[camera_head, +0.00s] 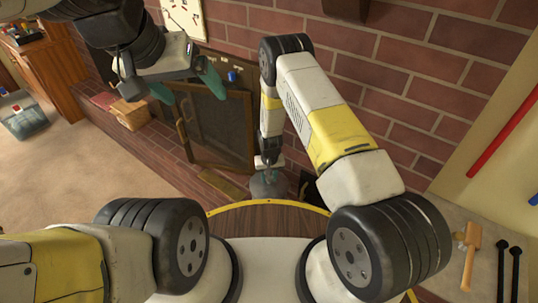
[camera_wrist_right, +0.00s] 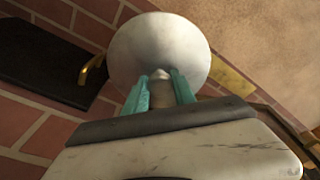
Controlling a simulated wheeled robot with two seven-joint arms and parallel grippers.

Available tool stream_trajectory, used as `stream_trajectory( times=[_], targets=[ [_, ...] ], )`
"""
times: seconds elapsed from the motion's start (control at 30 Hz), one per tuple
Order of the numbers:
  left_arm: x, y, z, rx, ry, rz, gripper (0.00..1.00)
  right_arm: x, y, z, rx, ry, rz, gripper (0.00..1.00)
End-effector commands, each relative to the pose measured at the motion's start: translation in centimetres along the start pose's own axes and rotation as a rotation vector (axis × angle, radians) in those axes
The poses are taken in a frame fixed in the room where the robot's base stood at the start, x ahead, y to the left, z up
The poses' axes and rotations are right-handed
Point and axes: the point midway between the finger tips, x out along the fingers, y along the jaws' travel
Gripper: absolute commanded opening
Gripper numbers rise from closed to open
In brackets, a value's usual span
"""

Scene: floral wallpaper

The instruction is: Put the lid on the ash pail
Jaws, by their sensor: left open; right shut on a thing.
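My right gripper (camera_head: 267,163) points down in front of the brick hearth. It is shut on the knob of a round grey lid (camera_head: 268,186). In the right wrist view the teal fingers (camera_wrist_right: 160,92) grip the knob and the lid's pale disc (camera_wrist_right: 158,40) spreads out beyond them. A dark object (camera_head: 308,186) shows just right of the lid, partly hidden by my right arm; I cannot tell whether it is the ash pail. My left gripper (camera_head: 187,88) is open and empty, high at the upper left.
A dark fire screen (camera_head: 218,125) stands on the brick hearth. A wicker basket (camera_head: 130,113) is to its left. In the right wrist view a black object with a brass handle (camera_wrist_right: 92,68) lies left of the lid. Carpet (camera_head: 90,190) is clear at left.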

Motion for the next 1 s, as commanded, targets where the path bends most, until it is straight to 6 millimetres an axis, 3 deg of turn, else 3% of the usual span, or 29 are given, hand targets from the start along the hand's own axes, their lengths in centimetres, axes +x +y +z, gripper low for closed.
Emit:
stream_trajectory(
  times=[0.8, 0.83, 0.93, 1.0],
  targets=[
    [0.00, 0.00, 0.00, 0.000, 0.000, 0.000, 0.87, 0.14, 0.00, -0.03, 0.000, 0.001, 0.000, 0.00],
    [0.00, 0.00, 0.00, 0.000, 0.000, 0.000, 0.87, 0.14, 0.00, -0.03, 0.000, 0.001, 0.000, 0.33],
    [0.00, 0.00, 0.00, 0.000, 0.000, 0.000, 0.87, 0.14, 0.00, -0.03, 0.000, 0.001, 0.000, 0.53],
    [0.00, 0.00, 0.00, 0.000, 0.000, 0.000, 0.87, 0.14, 0.00, -0.03, 0.000, 0.001, 0.000, 0.57]
  ],
)
